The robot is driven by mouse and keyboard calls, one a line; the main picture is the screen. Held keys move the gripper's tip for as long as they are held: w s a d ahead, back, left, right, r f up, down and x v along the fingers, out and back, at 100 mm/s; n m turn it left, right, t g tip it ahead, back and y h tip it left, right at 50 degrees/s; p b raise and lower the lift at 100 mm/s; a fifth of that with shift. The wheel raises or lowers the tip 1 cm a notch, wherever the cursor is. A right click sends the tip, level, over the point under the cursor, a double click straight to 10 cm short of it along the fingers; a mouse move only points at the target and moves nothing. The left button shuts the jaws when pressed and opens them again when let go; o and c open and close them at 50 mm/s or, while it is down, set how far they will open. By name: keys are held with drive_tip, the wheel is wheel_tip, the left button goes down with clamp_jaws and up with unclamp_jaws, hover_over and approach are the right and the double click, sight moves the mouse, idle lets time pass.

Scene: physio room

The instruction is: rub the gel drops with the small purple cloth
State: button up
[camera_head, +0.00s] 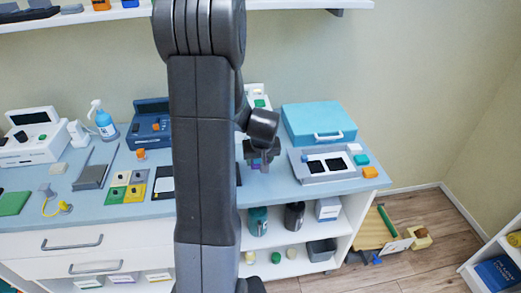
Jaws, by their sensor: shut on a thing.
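My gripper (259,162) points down over the blue-grey counter top, right of my upright arm. It is shut on a small purple thing, which looks like the purple cloth (256,168); only a little of it shows below the jaws. I cannot tell whether the cloth touches the counter. I cannot make out any gel drops; my arm hides part of the counter.
A grey tray with two black pads (324,178) and a turquoise case (319,124) stand right of my gripper. A spray bottle (105,122) and a dark blue box (151,119) stand left of my arm.

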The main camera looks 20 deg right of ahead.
drive_tip(key=shift+r+p, duration=0.85)
drive_tip(key=shift+r, duration=0.9)
